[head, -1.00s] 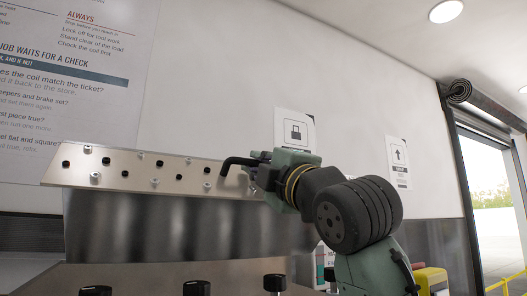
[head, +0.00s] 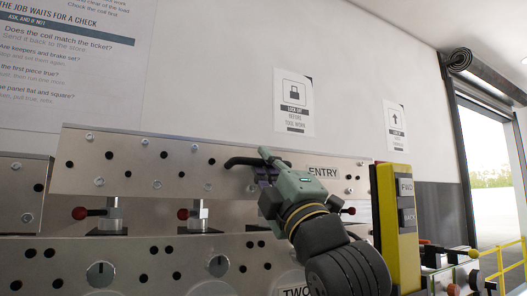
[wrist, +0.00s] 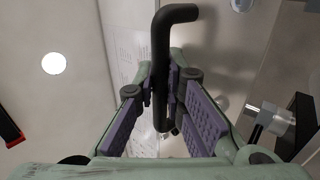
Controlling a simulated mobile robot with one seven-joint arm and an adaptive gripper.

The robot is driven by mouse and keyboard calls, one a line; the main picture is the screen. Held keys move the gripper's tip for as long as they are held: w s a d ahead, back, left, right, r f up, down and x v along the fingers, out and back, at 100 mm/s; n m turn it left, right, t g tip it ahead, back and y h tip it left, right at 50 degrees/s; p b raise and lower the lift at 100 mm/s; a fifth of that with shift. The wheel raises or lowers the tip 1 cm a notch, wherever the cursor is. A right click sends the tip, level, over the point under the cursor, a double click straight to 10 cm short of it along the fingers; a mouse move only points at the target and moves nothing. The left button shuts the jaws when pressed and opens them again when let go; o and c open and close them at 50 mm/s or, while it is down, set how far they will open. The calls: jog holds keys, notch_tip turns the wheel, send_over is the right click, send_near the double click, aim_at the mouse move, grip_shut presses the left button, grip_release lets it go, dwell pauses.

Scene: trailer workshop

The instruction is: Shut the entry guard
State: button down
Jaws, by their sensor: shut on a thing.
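The entry guard (head: 225,181) is a long metal plate with black and silver fasteners, marked ENTRY at its right end in the head view. A bent black handle (head: 240,161) stands out from its upper part. My gripper (head: 268,166) is at the guard's right half and shut on this handle. In the wrist view the handle (wrist: 162,50) runs between the purple pads of my gripper (wrist: 165,92), its bent end above them. My gripper and arm hide part of the guard and the plate below it.
Red-knobbed levers (head: 79,213) and metal posts stand below the guard, above a lower panel with round dials (head: 100,274). A yellow control box (head: 386,215) marked FWD and BACK stands close to the right of my arm. An open doorway (head: 487,170) is farther right.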

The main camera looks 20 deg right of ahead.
jog(key=f, duration=0.2)
jog(key=f+b, duration=0.1)
jog(key=f, duration=0.1)
jog(key=f+b, duration=0.1)
jog(key=f, duration=0.1)
jog(key=shift+w+a+f, duration=0.1)
jog(key=shift+w+a, duration=0.05)
jog(key=shift+w, duration=0.1)
jog(key=shift+f+b, duration=0.1)
jog(key=shift+b, duration=0.2)
jog(key=c, duration=1.9)
grip_release()
jog(key=shift+c, duration=0.2)
send_near(259, 191)
jog(key=v, duration=0.4)
jog(key=shift+s+f, duration=0.1)
jog(key=shift+s, duration=0.3)
